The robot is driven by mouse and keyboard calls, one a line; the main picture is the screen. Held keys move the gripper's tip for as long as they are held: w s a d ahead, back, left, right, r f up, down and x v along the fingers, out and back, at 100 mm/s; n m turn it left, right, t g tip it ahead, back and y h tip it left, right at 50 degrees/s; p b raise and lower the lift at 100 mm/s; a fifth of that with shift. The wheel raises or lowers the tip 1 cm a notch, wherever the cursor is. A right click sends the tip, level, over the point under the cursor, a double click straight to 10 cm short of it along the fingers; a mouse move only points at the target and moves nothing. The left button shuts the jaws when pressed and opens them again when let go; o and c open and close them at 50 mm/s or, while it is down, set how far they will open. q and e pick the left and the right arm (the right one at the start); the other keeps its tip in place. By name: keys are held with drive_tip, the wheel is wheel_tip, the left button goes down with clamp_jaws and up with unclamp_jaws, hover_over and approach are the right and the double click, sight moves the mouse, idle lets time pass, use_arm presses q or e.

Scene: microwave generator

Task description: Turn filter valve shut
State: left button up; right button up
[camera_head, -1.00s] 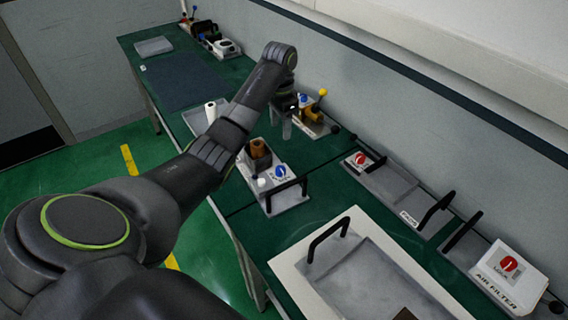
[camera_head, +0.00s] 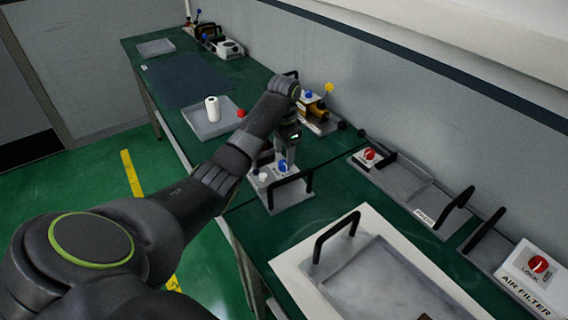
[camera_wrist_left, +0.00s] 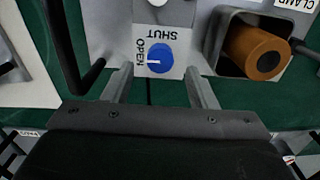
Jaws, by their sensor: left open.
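The blue valve knob (camera_wrist_left: 158,58) sits on a white plate between the printed words OPEN and SHUT, with its white mark on the OPEN side. It also shows as a small blue spot below my gripper in the head view (camera_head: 283,166). My left gripper (camera_wrist_left: 160,82) is open and empty, one finger toward each side of the knob. From these views I cannot tell whether the fingers touch it. In the head view the left gripper (camera_head: 286,150) points down over the knob's grey tray (camera_head: 290,197). My right gripper is not in view.
A brown cylinder (camera_wrist_left: 256,54) in a grey holder stands right of the knob in the wrist view, near a CLAMP label. A black handle (camera_wrist_left: 72,60) stands to the left. An air filter box (camera_head: 532,275) and a tray with a red knob (camera_head: 369,154) lie farther right.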

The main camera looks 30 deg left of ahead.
sight(284, 163)
use_arm(q)
drive_tip(key=shift+f, duration=1.6)
drive_tip(key=c, duration=1)
drive_tip(key=shift+p, duration=0.3)
